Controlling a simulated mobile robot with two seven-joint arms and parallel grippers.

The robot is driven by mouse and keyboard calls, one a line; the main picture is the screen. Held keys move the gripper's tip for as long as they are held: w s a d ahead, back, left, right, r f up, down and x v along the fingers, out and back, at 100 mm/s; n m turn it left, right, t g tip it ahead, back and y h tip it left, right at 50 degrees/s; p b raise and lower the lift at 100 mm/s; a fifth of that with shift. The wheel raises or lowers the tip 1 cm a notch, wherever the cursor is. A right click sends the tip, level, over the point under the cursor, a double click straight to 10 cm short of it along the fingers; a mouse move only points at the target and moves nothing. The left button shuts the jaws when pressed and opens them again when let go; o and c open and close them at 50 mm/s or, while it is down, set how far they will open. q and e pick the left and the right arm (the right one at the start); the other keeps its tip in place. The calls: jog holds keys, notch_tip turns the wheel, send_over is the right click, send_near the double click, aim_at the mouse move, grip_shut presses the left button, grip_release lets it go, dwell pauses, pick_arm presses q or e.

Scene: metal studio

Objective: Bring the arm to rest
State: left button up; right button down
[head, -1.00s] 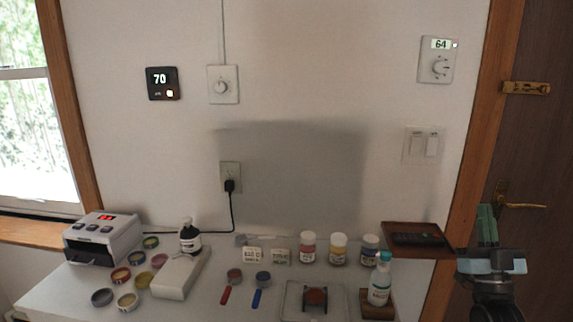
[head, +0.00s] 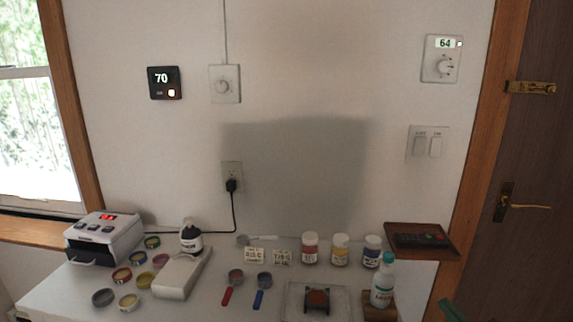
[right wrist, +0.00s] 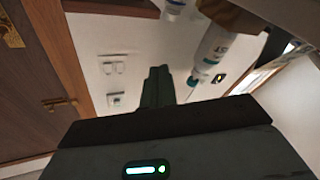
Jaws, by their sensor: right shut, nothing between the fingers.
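My right gripper shows only as a green fingertip piece (head: 452,311) at the bottom right edge of the head view, low and to the right of the table. In the right wrist view its two dark green fingers (right wrist: 158,86) are together, with nothing between them. My left gripper is in neither current view.
The white table (head: 225,300) holds a white bottle (head: 383,284) on a wooden block, several jars, bowls and a boxy device (head: 103,238). A brown wall shelf (head: 422,240) bears a dark remote. A brown door (head: 535,150) stands at the right.

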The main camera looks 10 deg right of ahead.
jog(key=s+a+f+g, duration=0.3)
jog(key=s+f, duration=0.4)
jog(key=f, duration=0.2)
jog(key=s+a+f+g, duration=0.35)
jog(key=s+f, duration=0.25)
jog(key=f, duration=0.3)
jog(key=s+a+f+g, duration=0.3)
jog(key=s+f+g, duration=0.15)
jog(key=s, duration=0.65)
jog(key=s+a+f+g, duration=0.25)
jog(key=s+f, duration=0.35)
jog(key=s, duration=0.6)
jog(key=a+m+t, duration=0.1)
jog(key=a+m, duration=0.4)
jog(key=a, duration=0.6)
pick_arm(q)
jog(key=w+r+t+p, duration=0.1)
jog(key=w+r+p, duration=0.3)
jog(key=r+p, duration=0.1)
jog(key=shift+w+a+r+t, duration=0.3)
jog(key=shift+w+a+r, duration=0.05)
jog(key=shift+r, duration=0.45)
pick_arm(e)
jog(key=w+r+t, duration=0.1)
jog(key=w+r, duration=0.3)
jog(key=r, duration=0.2)
jog(key=shift+w+d+r, duration=0.2)
jog(key=shift+d+r, duration=0.05)
jog(key=shift+r, duration=0.15)
jog(key=shift+t, duration=0.25)
